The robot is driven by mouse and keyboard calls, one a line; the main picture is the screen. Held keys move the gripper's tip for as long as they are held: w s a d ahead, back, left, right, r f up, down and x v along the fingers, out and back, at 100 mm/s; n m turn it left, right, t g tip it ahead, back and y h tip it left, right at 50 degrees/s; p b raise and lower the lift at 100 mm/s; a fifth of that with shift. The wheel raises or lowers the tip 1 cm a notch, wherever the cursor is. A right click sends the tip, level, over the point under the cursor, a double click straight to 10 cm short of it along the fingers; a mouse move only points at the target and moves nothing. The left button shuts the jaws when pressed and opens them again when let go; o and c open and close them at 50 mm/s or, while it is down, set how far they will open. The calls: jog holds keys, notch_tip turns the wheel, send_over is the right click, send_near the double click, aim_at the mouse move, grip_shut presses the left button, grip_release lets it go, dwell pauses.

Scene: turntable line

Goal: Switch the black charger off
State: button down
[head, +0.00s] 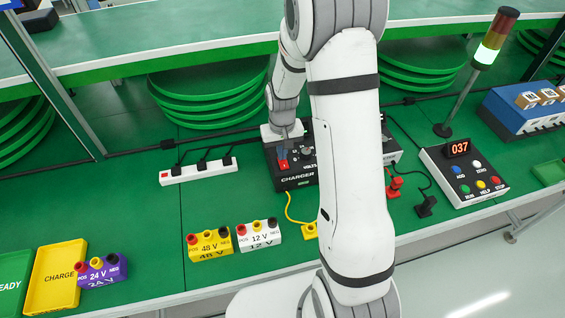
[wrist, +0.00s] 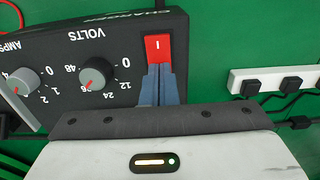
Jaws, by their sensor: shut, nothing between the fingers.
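The black charger (head: 290,181) stands on the green bench behind my arm, which covers its right part. In the wrist view the charger (wrist: 120,35) appears upside down, with its VOLTS and AMPS lettering inverted. Its red rocker switch (wrist: 158,47) shows a white "I" mark on the visible end; the other end is hidden behind my fingers. The red switch also shows in the head view (head: 283,165). My gripper (wrist: 158,68) is shut and empty, its blue-grey fingertips over the switch. I cannot tell whether they touch it.
On the charger, the volts knob (wrist: 98,74) and amps knob (wrist: 21,80) sit beside the switch. A white power strip (head: 198,171) lies left. Yellow (head: 209,246), white (head: 259,236) and purple (head: 102,271) battery blocks stand in front. A control box (head: 465,175) stands right.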

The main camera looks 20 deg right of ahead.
jog(key=shift+r+p, duration=2.1)
jog(key=shift+r, duration=1.4)
jog(key=s+r+t, duration=0.2)
jog(key=s+r, duration=0.6)
jog(key=r, duration=0.5)
jog(key=s+r, duration=0.3)
jog(key=s, duration=0.4)
jog(key=s+r+t, duration=0.1)
jog(key=s+r, duration=0.2)
jog(key=s, duration=0.4)
jog(key=shift+a+r, duration=0.2)
jog(key=shift+r, duration=0.1)
